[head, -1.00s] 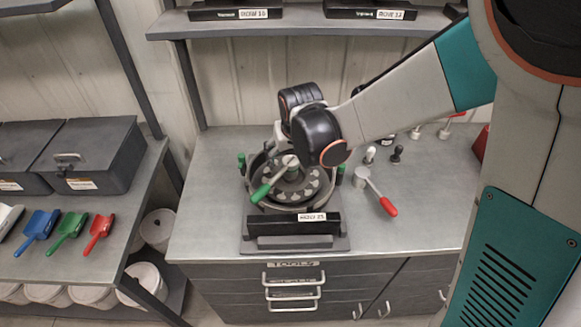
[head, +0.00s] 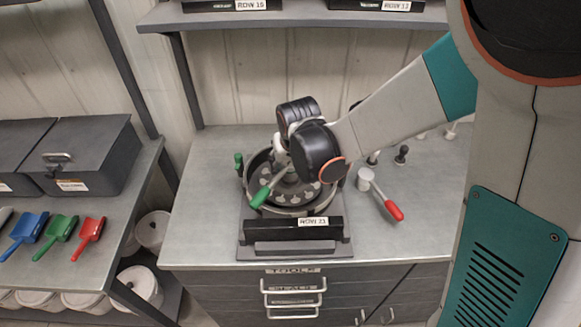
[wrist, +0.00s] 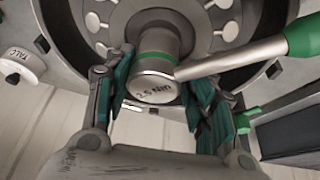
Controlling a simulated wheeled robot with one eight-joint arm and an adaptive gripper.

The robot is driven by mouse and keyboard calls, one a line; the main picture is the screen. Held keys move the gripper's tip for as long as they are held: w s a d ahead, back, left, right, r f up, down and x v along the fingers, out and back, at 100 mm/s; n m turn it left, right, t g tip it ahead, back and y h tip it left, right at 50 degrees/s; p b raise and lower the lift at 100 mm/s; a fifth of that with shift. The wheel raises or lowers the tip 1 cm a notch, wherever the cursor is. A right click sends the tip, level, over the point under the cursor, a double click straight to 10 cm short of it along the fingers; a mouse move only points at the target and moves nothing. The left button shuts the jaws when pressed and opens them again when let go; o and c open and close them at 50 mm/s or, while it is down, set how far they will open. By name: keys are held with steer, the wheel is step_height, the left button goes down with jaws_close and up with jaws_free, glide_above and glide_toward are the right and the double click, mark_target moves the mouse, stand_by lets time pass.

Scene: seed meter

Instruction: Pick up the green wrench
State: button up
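The green wrench has a green handle (head: 261,197) that points down-left from the middle of the seed meter in the head view. In the wrist view its round metal head (wrist: 153,88), marked 2.5 Nm, stands on the meter's hub, with the shaft and green handle running to the right. My gripper (wrist: 158,72) is open, with one finger on each side of the head. A narrow gap seems to show at the right finger; contact at the left is unclear. In the head view my wrist hides the wrench head and fingertips.
The seed meter (head: 249,187) sits on a grey bench (head: 205,220). A red-handled wrench (head: 393,209) lies to its right, near small dark and white knobs. Green knobs stand by the meter's rim. A left shelf holds blue, green and red scoops (head: 89,238).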

jaws_close()
steer(key=shift+s, duration=0.1)
steer(key=shift+a+r+p, duration=0.1)
steer(key=shift+r+p, duration=0.3)
step_height(320, 180, up, 19)
steer(key=p, duration=1.3)
